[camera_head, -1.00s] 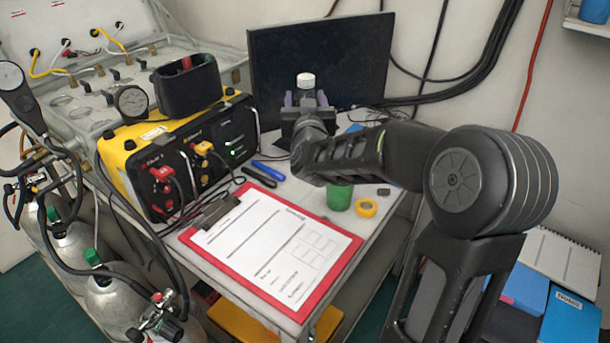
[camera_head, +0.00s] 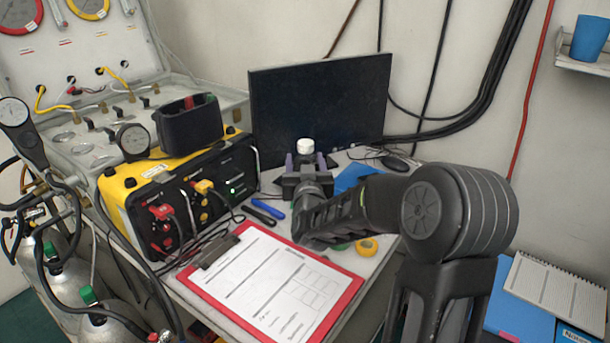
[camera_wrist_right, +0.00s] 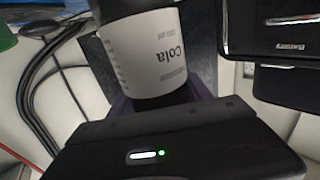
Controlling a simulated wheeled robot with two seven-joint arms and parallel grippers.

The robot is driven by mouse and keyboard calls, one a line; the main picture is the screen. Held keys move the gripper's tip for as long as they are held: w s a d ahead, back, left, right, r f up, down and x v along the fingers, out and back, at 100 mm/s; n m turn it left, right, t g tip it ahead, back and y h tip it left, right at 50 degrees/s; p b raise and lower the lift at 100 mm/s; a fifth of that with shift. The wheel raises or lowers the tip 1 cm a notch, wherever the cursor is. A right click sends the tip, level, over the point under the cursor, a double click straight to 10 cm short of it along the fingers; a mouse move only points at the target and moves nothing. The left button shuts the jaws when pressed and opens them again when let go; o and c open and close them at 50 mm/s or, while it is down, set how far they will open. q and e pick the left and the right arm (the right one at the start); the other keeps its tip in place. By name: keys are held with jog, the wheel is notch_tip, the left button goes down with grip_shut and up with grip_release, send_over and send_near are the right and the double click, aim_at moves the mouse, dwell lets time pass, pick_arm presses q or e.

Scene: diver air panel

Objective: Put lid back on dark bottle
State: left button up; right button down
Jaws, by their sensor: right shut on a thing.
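My right gripper (camera_head: 305,172) is shut on a bottle with a white top (camera_head: 305,146), near the back of the table in front of the monitor. The bottle stands upright between the fingers, and most of its body is hidden by the gripper and wrist. In the right wrist view the bottle (camera_wrist_right: 155,55) shows a white label with "Cola" upside down and a dark part at the picture's top. I cannot tell whether the white top is a separate lid or whether the bottle touches the table. No loose lid is clearly visible. My left gripper is not in view.
A black monitor (camera_head: 320,105) stands close behind the bottle. A yellow-black unit (camera_head: 185,190) is left, with cables. A red clipboard (camera_head: 355,285), blue pen (camera_head: 268,208), yellow tape roll (camera_head: 367,247) and partly hidden green object (camera_head: 340,246) are on the table. A mouse (camera_head: 395,162) lies right.

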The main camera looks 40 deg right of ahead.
jog(key=shift+f, duration=1.85)
jog(key=shift+r, duration=0.1)
jog(key=shift+f, duration=0.2)
jog(key=shift+c, duration=2.3)
grip_release()
